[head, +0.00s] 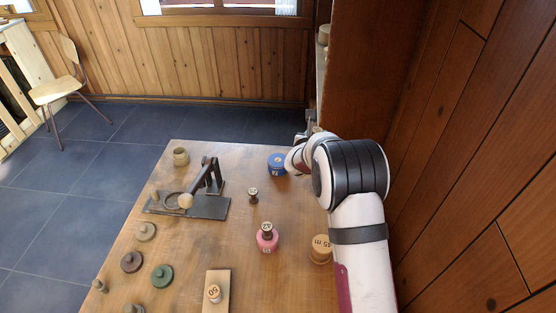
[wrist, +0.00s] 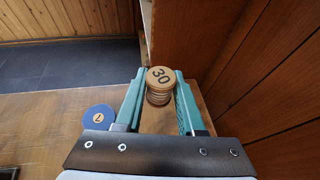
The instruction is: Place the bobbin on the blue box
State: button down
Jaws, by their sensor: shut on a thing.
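The bobbin (wrist: 159,94) is a pale wooden spool with a ridged body and "30" on its round top. In the wrist view it stands between the two teal fingers of my gripper (wrist: 160,75), which is shut on it. How high it is above the table I cannot tell. The blue box (head: 277,165) is round, with a number label on top, and sits at the far right of the table. It also shows in the wrist view (wrist: 97,117), left of my gripper and apart from it. In the head view my arm mostly hides my gripper.
A pink container (head: 267,243) bears a dark spool (head: 267,230). A small dark spool (head: 253,195), a wooden "55 m" spool (head: 320,249) and a dark metal stand (head: 205,205) are nearby. A wooden wall is close on the right.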

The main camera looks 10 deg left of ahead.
send_over(278, 159)
jog(key=f, duration=0.7)
jog(key=shift+s+d+f, duration=0.2)
jog(key=shift+d, duration=0.15)
jog(key=shift+w+a+f, duration=0.1)
jog(key=shift+a+f, duration=0.1)
jog(key=shift+f, duration=0.9)
jog(key=shift+a+f, duration=0.15)
jog(key=shift+f, duration=0.95)
jog(key=c, duration=0.5)
grip_release()
jog(key=shift+f, duration=0.1)
